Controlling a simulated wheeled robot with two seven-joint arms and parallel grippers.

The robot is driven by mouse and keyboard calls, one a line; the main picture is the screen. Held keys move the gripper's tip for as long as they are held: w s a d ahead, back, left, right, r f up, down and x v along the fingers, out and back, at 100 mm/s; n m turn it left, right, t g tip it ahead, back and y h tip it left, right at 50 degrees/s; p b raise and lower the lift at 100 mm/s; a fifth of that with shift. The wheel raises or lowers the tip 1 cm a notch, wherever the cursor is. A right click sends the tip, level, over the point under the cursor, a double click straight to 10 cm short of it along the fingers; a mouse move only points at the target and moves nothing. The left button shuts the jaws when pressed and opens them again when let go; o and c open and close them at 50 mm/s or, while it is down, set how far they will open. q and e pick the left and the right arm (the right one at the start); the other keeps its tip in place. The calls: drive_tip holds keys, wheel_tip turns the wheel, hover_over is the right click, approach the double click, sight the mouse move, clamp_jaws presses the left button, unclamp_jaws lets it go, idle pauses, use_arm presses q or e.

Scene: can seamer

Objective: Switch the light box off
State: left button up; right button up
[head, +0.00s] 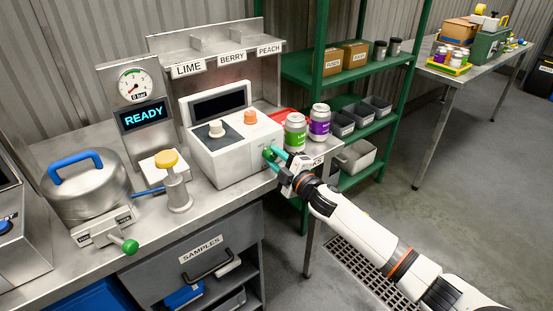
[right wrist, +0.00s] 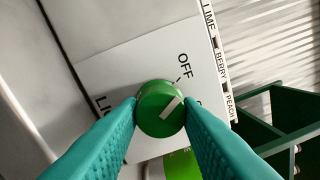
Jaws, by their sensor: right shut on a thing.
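The light box seems to be the white box (head: 228,150) on the steel bench, with a dark panel and a white and an orange knob on top. A green knob (head: 267,153) is on its right side. In the right wrist view the green knob (right wrist: 158,110) sits on a white plate (right wrist: 128,70) marked OFF, with other lettering partly hidden. Its pale pointer line slants up and right, to the right of the OFF tick. My right gripper (head: 273,157) is shut on the green knob, one teal finger on each side. My left gripper is out of view.
A green-labelled can (head: 295,132) and a purple-labelled can (head: 319,121) stand close behind my right gripper. A green shelf (head: 325,75) with bins is further back. A lidded steel pot (head: 85,190) and a yellow-topped press (head: 175,185) stand left of the box.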

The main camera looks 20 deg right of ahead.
drive_tip(key=o, duration=1)
drive_tip(key=shift+c, duration=0.2)
drive_tip(key=b+v, duration=0.1)
drive_tip(key=v, duration=1.1)
drive_tip(key=shift+f, duration=0.1)
